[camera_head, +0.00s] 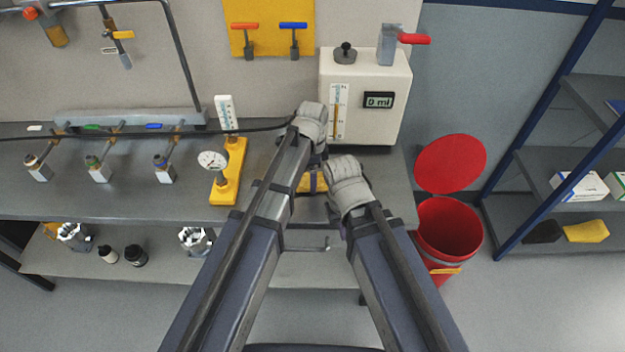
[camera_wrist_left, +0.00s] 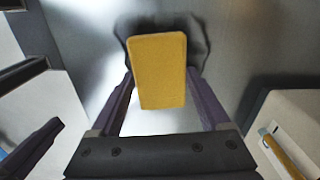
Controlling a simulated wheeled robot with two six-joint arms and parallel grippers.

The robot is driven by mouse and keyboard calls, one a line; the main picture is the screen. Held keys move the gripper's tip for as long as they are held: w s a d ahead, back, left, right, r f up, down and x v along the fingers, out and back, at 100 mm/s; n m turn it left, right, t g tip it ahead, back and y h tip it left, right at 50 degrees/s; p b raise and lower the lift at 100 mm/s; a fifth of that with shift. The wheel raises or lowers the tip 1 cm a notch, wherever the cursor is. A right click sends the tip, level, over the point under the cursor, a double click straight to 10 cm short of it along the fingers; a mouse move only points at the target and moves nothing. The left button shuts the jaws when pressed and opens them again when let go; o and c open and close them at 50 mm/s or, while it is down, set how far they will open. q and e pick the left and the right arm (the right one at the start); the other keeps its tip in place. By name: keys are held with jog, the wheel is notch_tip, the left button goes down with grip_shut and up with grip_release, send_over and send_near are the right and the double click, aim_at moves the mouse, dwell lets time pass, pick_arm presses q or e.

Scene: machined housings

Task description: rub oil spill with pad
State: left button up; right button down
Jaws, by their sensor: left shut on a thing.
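A yellow pad (camera_wrist_left: 158,70) is held between the fingers of my left gripper (camera_wrist_left: 158,95) in the left wrist view. A dark, irregular oil spill (camera_wrist_left: 198,45) on the grey bench top shows around the far end of the pad, which covers its middle. In the head view a strip of the pad (camera_head: 308,184) shows beneath my left wrist; the spill is hidden there. My right gripper (camera_wrist_left: 45,95) partly shows at the left edge of the left wrist view, its two fingers apart and empty.
A white machine (camera_head: 395,112) stands behind on the bench (camera_head: 270,150). A yellow-based gauge stand (camera_head: 228,185) is to the left. A red bin (camera_head: 447,235) stands off the right end, its red lid (camera_head: 450,163) raised. Shelves (camera_head: 545,165) are farther right.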

pick_arm(q)
jog(key=shift+w, duration=1.3)
jog(key=shift+w+a, duration=0.15)
jog(key=shift+w, duration=1.9)
jog(key=shift+f, duration=0.1)
jog(key=shift+f, duration=0.1)
jog(key=shift+s, duration=0.2)
jog(key=shift+s, duration=1.9)
jog(key=shift+s, duration=2.15)
